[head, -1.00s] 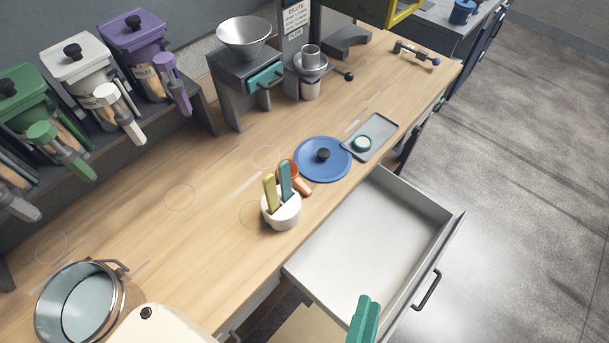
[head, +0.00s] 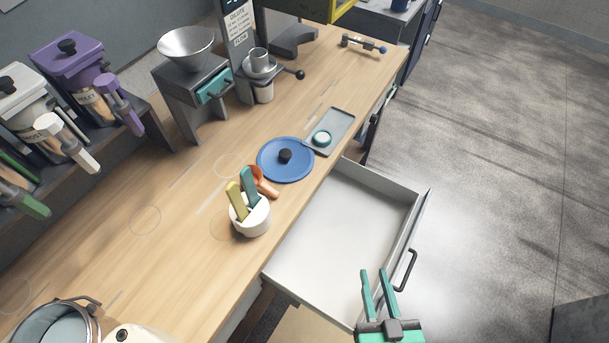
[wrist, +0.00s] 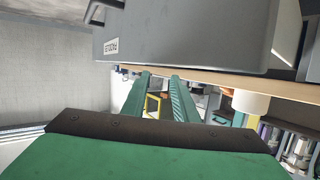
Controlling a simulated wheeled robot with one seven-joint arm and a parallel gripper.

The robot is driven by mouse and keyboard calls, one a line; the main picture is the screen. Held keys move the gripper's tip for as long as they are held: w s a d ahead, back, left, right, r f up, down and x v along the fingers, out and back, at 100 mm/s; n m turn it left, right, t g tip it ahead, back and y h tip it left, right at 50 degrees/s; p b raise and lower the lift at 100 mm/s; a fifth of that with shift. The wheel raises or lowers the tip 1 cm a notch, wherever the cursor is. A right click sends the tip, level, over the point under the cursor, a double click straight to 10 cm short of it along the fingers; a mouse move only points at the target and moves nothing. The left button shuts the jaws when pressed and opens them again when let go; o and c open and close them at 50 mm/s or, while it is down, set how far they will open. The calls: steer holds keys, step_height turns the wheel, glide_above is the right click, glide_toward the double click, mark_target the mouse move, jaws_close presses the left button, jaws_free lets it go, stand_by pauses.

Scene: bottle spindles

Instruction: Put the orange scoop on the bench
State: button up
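The orange scoop (head: 268,189) shows just behind the white cup (head: 251,222) on the wooden bench (head: 185,235). The cup partly hides it, and I cannot tell whether it rests on the bench or leans on the cup. A yellow handle (head: 236,202) and a teal handle (head: 250,187) stand in the cup. My gripper (head: 380,271) is open and empty, with its teal fingers apart, over the front right side of the open drawer. In the wrist view my gripper (wrist: 159,76) also shows two parted fingers with nothing between them.
The open drawer (head: 350,215) looks empty and juts out from the bench. A metal pot (head: 50,325) stands at lower left. Open floor lies right.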

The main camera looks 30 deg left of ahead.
steer(key=w+a+n+g+y, duration=0.1)
steer(key=w+a+n+g, duration=0.3)
steer(key=w, duration=0.4)
steer(key=n+g, duration=0.8)
steer(key=g, duration=0.1)
glide_toward(268, 186)
steer(key=shift+s+a+f+y, duration=0.3)
steer(key=shift+a+f+y, duration=0.1)
steer(key=shift+a+f, duration=0.45)
steer(key=x, duration=0.5)
steer(key=shift+w+d+f, duration=0.25)
steer(key=shift+d, duration=0.05)
steer(key=shift+s+a+f, duration=0.1)
steer(key=shift+a+f, duration=0.2)
steer(key=shift+a, duration=0.1)
steer(key=shift+d, duration=0.1)
